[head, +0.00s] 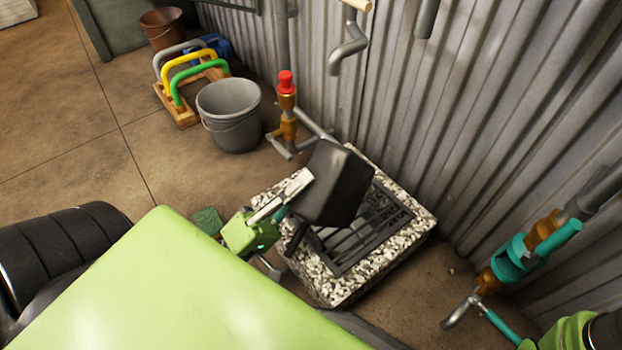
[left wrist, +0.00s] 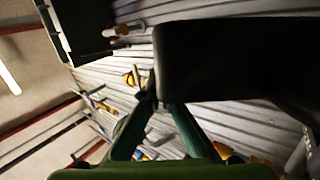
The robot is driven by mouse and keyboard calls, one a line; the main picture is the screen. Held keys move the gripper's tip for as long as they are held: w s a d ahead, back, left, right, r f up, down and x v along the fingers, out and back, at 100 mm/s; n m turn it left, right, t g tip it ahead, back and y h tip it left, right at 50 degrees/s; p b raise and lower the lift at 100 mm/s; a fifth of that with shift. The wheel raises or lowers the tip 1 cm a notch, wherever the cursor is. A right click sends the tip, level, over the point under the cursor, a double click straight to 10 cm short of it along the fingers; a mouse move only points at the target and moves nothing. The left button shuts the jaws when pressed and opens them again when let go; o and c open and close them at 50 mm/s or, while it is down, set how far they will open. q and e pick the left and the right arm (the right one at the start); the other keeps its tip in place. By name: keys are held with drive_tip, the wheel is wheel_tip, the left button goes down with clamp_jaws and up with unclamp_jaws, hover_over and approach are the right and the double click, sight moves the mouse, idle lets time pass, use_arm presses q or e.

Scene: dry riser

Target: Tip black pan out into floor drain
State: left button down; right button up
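The black pan (head: 336,184) is held steeply tilted over the grate (head: 362,228) of the floor drain, with its dark outer side towards the head camera. Its inside and any contents are hidden. My left gripper (head: 284,207) is shut on the pan's handle side, above the left part of the drain's speckled stone surround (head: 335,288). In the left wrist view, the pan (left wrist: 220,60) fills the upper right and the two fingers (left wrist: 156,105) close together at its handle. Only a green part of my right arm shows at the lower right corner; its fingers are not clear.
A grey bucket (head: 229,115), a rack of coloured handles (head: 185,80) and a brown bucket (head: 162,28) stand at upper left. A red-topped pipe (head: 286,95) and a teal valve (head: 515,258) stand along the corrugated wall (head: 450,130).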

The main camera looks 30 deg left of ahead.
use_arm(q)
drive_tip(key=shift+w+a+f+n+t+y+b, duration=0.1)
drive_tip(key=shift+a+f+n+t+y+b, duration=0.15)
drive_tip(key=shift+a+n+t+y, duration=0.75)
drive_tip(key=shift+a+f+n+t+y+b, duration=0.1)
drive_tip(key=shift+a+f+n+t+y, duration=0.15)
drive_tip(key=shift+a+n+y, duration=1.3)
drive_tip(key=shift+d+n+h, duration=0.35)
drive_tip(key=shift+d+n, duration=0.1)
idle(0.3)
